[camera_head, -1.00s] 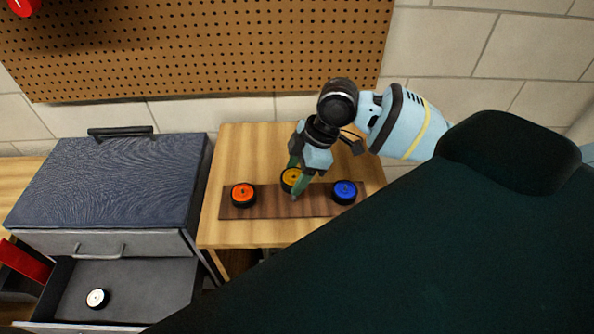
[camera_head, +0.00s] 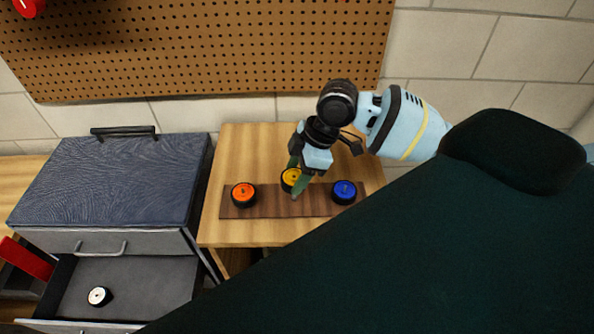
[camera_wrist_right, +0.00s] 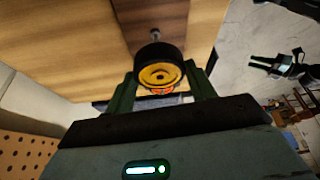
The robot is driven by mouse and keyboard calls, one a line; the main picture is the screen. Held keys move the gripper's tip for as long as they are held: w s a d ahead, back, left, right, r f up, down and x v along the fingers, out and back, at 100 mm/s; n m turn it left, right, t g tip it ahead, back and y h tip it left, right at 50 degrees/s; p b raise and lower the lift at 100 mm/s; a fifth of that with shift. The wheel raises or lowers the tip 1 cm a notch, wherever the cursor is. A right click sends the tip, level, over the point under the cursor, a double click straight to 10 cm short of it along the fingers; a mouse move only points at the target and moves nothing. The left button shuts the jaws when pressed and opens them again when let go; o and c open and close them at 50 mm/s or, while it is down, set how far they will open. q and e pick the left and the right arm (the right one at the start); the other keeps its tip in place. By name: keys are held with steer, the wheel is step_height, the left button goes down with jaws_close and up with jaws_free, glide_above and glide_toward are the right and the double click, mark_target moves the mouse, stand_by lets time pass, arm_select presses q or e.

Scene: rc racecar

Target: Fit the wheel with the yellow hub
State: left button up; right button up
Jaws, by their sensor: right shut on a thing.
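The wheel with the yellow hub (camera_head: 292,177) is at the middle of the dark brown board (camera_head: 270,203), between an orange-hub wheel (camera_head: 243,194) and a blue-hub wheel (camera_head: 344,192). My right gripper (camera_head: 297,182) reaches down over it and is shut on it. In the right wrist view the black tyre and yellow hub (camera_wrist_right: 158,70) show between the green fingers. A small metal peg (camera_wrist_right: 154,35) shows beyond the tyre. I cannot tell whether the wheel touches the board. My left gripper does not show in the head view, and no car is in view.
The board lies on a light wooden table (camera_head: 235,150). To the left, a grey cabinet (camera_head: 115,180) has an open drawer (camera_head: 150,285) with a white-hub wheel (camera_head: 99,297) in it. A red thing (camera_head: 28,258) is at the left edge. A pegboard (camera_head: 200,40) hangs behind.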

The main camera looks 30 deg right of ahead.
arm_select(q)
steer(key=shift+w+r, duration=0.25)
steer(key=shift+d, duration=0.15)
arm_select(e)
steer(key=shift+f, duration=0.1)
stand_by(0.3)
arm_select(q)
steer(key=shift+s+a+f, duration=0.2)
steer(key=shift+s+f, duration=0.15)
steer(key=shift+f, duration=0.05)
arm_select(e)
steer(key=shift+f, duration=0.9)
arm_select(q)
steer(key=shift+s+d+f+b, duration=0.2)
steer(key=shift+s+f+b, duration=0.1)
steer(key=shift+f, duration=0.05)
arm_select(e)
steer(key=shift+f, duration=0.8)
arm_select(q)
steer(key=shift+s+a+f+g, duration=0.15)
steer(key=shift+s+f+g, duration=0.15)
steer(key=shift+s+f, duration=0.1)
arm_select(e)
steer(key=shift+f, duration=0.75)
steer(key=o, duration=1)
steer(key=shift+o, duration=0.2)
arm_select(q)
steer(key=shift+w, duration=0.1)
arm_select(e)
steer(key=shift+r, duration=0.15)
